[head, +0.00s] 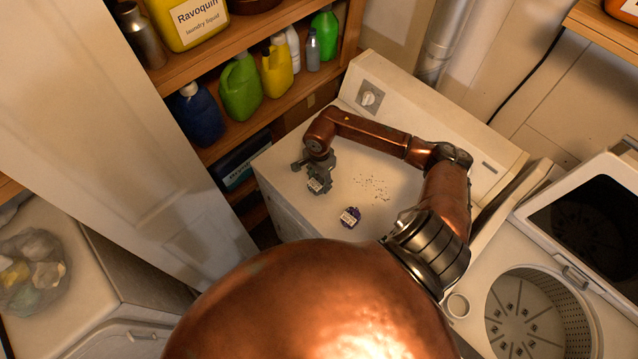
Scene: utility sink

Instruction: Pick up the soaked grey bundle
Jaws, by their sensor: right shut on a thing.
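My right gripper (317,177) hangs from the copper arm over the left part of the white machine top (290,180). It is shut on a small grey bundle (319,186) with a white label. The bundle and the dark gripper are close in colour, so their border is hard to make out. I cannot tell whether the bundle touches the top or is just above it. My left gripper is not in view.
A small purple labelled item (350,217) lies on the top, right of the gripper. Dark specks (374,187) are scattered nearby. Shelves with several bottles (240,87) stand behind at left. An open washer drum (535,315) is at lower right.

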